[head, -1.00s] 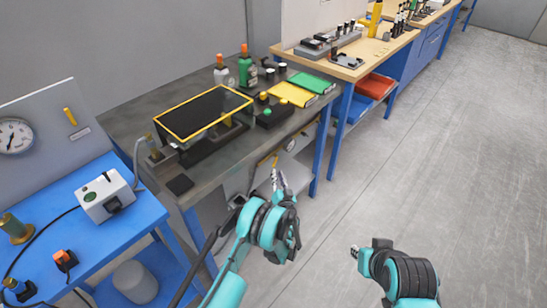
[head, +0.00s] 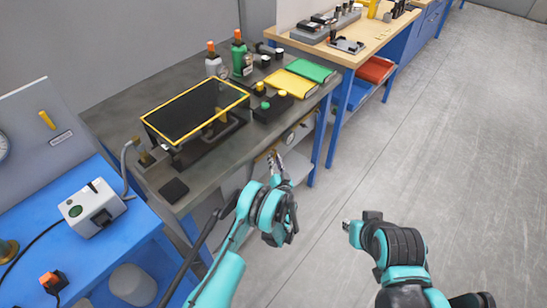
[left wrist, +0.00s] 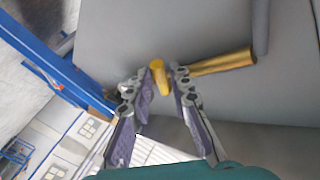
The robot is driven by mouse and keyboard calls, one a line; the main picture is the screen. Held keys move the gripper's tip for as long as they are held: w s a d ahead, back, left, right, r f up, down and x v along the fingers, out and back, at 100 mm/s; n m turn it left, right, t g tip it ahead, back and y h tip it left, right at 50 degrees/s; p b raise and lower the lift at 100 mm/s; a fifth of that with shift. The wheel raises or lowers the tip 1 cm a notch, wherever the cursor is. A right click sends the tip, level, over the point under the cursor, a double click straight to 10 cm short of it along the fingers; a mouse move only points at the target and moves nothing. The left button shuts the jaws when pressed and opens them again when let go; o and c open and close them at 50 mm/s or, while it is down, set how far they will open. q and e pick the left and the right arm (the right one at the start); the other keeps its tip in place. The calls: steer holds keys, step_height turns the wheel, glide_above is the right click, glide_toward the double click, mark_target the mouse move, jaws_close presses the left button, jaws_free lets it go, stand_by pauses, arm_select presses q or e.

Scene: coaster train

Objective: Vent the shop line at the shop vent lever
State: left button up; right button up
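In the left wrist view a yellow lever handle (left wrist: 158,74) stands between the fingertips of my left gripper (left wrist: 161,84), with a brass pipe (left wrist: 225,62) running off to the right. The fingers are spread, with gaps beside the handle. In the head view my left gripper (head: 274,163) is at the front of the dark bench, below its top, near a small yellow part (head: 263,156). I cannot read a label on the lever. My right gripper (head: 346,227) is over open floor at the right; its fingers are too small to judge.
The dark bench (head: 232,165) carries a yellow-framed screen box (head: 196,112), bottles and a control box (head: 272,107). A gauge (head: 290,137) sits under its front edge. A blue table (head: 130,235) stands left, below a panel with another yellow lever (head: 47,120). Floor right is clear.

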arm_select(q)
steer(key=shift+s+r, duration=0.1)
jaws_close()
steer(key=shift+s+a+r+m+g+p, duration=0.15)
steer(key=shift+r+m+g+p, duration=0.15)
steer(key=shift+m+g, duration=0.65)
